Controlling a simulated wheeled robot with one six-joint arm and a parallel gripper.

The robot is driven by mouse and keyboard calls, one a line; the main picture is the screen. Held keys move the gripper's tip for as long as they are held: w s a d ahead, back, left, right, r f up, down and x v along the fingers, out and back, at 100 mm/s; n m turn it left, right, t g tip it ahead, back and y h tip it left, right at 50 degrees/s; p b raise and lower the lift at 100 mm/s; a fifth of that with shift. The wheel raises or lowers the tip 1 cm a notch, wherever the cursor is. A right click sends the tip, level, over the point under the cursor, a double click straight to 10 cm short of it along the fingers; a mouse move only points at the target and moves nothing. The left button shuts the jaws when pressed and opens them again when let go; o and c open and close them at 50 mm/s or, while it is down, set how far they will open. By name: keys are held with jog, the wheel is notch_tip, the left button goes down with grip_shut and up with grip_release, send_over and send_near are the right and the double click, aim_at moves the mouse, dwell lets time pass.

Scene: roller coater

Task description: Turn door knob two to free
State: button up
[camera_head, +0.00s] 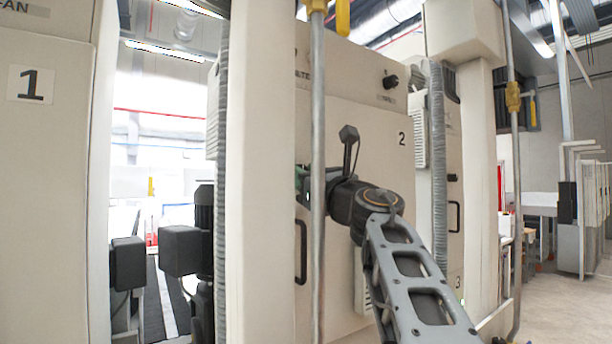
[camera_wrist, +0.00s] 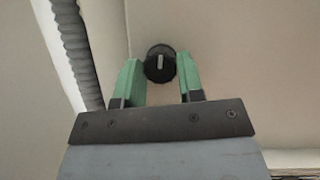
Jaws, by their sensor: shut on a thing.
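Door knob two (camera_wrist: 160,64) is a round black knob with a light, near-vertical pointer mark, on a beige panel in the wrist view. My gripper (camera_wrist: 159,67) has its two green fingers on either side of the knob, shut on it. In the head view, a green part of my gripper (camera_head: 301,182) shows at the left edge of the door marked 2 (camera_head: 375,135), partly behind a vertical pipe. The knob itself is hidden there by the pipe and my wrist.
A grey vertical pipe (camera_head: 318,120) stands in front of the door, close to my wrist. A black door handle (camera_head: 301,252) is below. Another black knob (camera_head: 390,82) sits on the upper panel. A ribbed hose (camera_wrist: 78,50) runs left of my gripper.

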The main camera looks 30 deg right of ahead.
jog(key=shift+a+m+h, duration=0.1)
jog(key=shift+m+h, duration=0.95)
jog(key=shift+m, duration=0.85)
jog(key=shift+a+m+h, duration=0.1)
jog(key=shift+m+h, duration=0.9)
jog(key=shift+m, duration=0.9)
jog(key=shift+m+h, duration=1.05)
jog(key=shift+m, duration=1.35)
jog(key=o, duration=0.9)
jog(key=shift+n, duration=0.6)
